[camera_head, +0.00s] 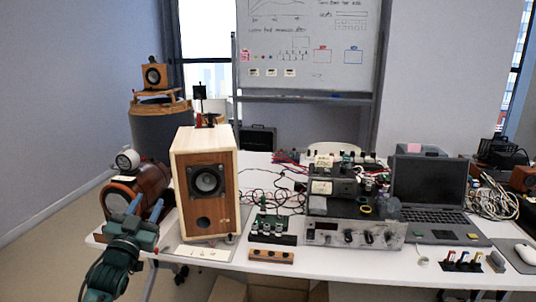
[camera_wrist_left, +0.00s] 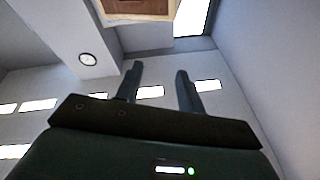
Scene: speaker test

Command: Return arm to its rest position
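My left gripper (camera_head: 128,206) is at the lower left in the head view, in front of a brown rounded wooden device and left of the wooden speaker (camera_head: 207,185). In the left wrist view my left gripper (camera_wrist_left: 158,82) has its two fingers apart with nothing between them. A piece of a wooden box (camera_wrist_left: 135,8) shows at the top edge there. My right gripper is not in view.
The white table (camera_head: 330,262) carries an amplifier (camera_head: 355,235), a laptop (camera_head: 432,190), a small circuit board (camera_head: 272,222), cables and a mouse. The brown device (camera_head: 150,183) stands close behind my left gripper. A whiteboard (camera_head: 305,45) is at the back. Floor is free at the left.

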